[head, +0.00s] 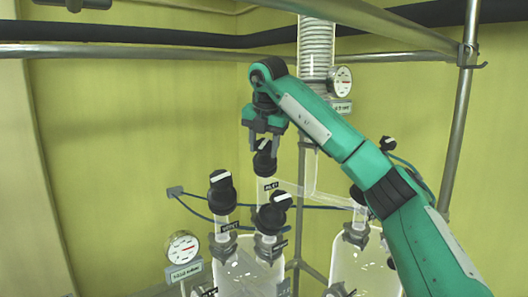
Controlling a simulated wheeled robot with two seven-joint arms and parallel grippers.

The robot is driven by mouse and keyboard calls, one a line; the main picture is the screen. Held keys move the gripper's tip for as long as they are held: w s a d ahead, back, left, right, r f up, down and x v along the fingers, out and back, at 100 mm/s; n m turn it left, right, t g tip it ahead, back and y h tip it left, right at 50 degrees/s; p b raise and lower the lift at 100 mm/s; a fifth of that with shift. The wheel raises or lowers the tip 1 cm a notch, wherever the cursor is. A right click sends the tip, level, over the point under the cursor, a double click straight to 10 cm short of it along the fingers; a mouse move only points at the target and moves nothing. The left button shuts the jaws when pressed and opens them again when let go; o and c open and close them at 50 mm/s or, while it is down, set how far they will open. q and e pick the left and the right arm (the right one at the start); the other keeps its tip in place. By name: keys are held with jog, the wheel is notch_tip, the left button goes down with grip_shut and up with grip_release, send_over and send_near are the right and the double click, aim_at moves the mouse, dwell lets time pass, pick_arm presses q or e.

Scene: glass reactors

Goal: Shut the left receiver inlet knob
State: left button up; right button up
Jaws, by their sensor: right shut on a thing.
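The left receiver (240,275) is a clear glass vessel at the bottom middle of the head view. A glass neck with a small dark label that seems to read INLET rises from it. On top of this neck is the inlet knob (264,162), black with a white bar. My right gripper (264,143) points down from above and is shut on this knob, a finger at each side. The upper part of the knob is partly hidden between the fingers. My left gripper is not in view.
Two similar black knobs, one at left (222,191) and one below right (273,212), stand close by. A round gauge (183,247) is at lower left. A second glass vessel (362,262) is partly behind my right arm. Metal rails (140,51) and a post (459,120) frame the space.

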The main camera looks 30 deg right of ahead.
jog(key=shift+r+m, duration=0.1)
jog(key=shift+m, duration=0.3)
jog(key=o, duration=1)
jog(key=b+v, duration=0.1)
jog(key=v, duration=1.2)
jog(key=shift+s+r, duration=0.3)
